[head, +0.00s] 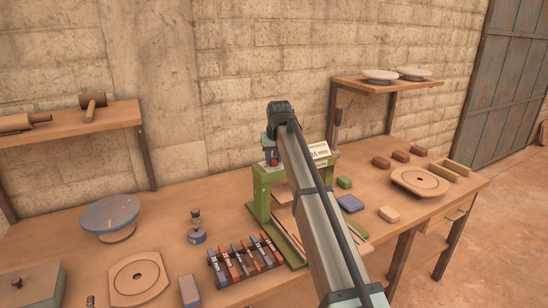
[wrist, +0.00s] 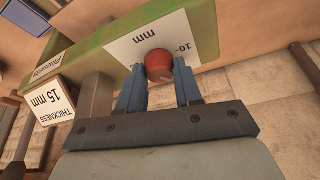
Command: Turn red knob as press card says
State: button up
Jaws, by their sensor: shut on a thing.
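The red knob (wrist: 159,64) sits on a white plate (wrist: 150,40) whose visible marks read "10-" and "mm". The plate is on the green press (wrist: 95,50). My gripper (wrist: 160,75) has its blue fingers on either side of the knob and is shut on it. In the head view the press (head: 262,197) stands on the bench, partly hidden by my arm, and a little of the red knob (head: 273,162) shows below my gripper (head: 270,155). The white card (wrist: 48,100) reads "THICKNESS 15 mm"; it also shows in the head view (head: 321,151).
A rack of several labelled blocks (head: 245,259) stands in front of the press. A bottle (head: 196,230) and a blue turntable (head: 110,213) are to the left. Blocks and a round plate (head: 420,181) lie to the right. A wall shelf (head: 385,84) is behind.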

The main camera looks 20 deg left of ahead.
jog(key=o, duration=1)
jog(key=v, duration=1.3)
jog(key=shift+s+d+r, duration=0.1)
jog(key=shift+r, duration=0.25)
jog(key=shift+d, duration=0.1)
